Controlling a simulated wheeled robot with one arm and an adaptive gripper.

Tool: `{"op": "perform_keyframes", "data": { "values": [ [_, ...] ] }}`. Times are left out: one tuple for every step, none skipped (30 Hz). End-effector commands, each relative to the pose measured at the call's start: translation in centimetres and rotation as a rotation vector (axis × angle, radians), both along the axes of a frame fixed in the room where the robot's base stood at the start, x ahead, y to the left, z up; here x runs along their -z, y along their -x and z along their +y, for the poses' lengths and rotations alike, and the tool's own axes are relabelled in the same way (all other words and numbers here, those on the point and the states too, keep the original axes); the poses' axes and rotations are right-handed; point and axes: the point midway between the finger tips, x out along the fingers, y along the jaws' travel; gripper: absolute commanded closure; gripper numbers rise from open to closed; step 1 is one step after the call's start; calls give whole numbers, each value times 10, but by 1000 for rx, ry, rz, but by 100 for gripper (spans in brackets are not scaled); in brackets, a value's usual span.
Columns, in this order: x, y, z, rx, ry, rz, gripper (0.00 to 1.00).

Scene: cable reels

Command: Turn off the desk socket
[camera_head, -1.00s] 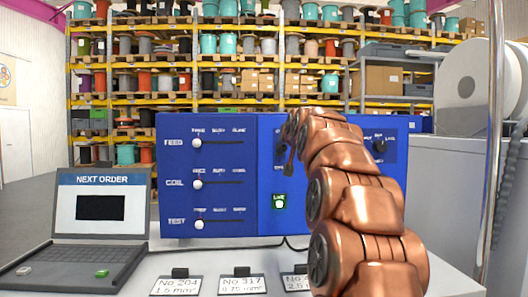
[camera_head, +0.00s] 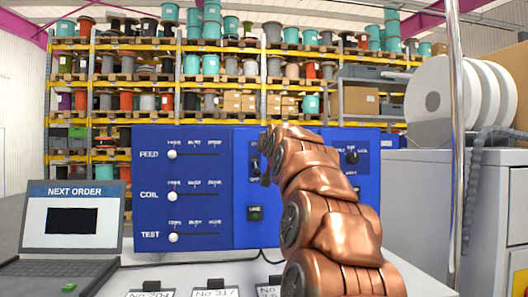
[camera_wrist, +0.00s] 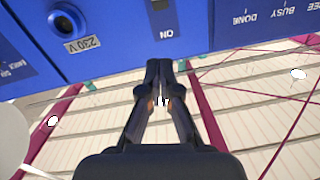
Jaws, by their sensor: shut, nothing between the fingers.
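The blue control panel (camera_head: 210,215) stands on the desk. In the wrist view, which is upside down, a round socket (camera_wrist: 67,21) marked "230 V" sits beside a dark switch (camera_wrist: 157,5) with an ON label. The switch also shows in the head view (camera_head: 254,166), left of my arm. A small lamp box (camera_head: 255,213) below it looks dark with faint green lettering. My gripper (camera_wrist: 160,66) is shut and empty, its fingertips near the panel edge on the ON side of the switch. In the head view my arm hides part of the panel; I cannot tell whether the fingertips touch it.
Three sliders (camera_head: 173,196) sit on the panel's left side. A laptop (camera_head: 70,230) stands at the left and label cards (camera_head: 215,293) lie in front. A metal pole (camera_head: 456,150) and white reels (camera_head: 440,90) are at the right.

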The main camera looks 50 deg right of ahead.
Motion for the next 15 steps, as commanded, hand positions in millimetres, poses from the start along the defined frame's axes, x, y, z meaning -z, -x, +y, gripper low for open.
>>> {"op": "perform_keyframes", "data": {
  "values": [
    [2, 3, 2, 0, -1, 1, 100],
    [3, 4, 3, 0, 0, 0, 100],
    [3, 7, 4, 0, 1, -1, 100],
    [4, 8, 6, 0, 1, -1, 100],
    [5, 9, 6, 0, 1, -1, 100],
    [6, 11, 8, 0, 0, 0, 100],
    [8, 12, 9, 0, -1, 1, 100],
    [9, 13, 10, 0, -1, 2, 100],
    [11, 15, 11, -1, -2, 2, 100],
    [12, 17, 13, 0, -1, 2, 100],
    [13, 19, 14, 0, -1, 1, 100],
    [13, 23, 17, 1, 0, -1, 100],
    [13, 26, 18, 1, 1, -1, 100],
    [14, 29, 20, 2, 2, -2, 100],
    [16, 32, 23, 1, 2, -2, 100]
  ]
}}
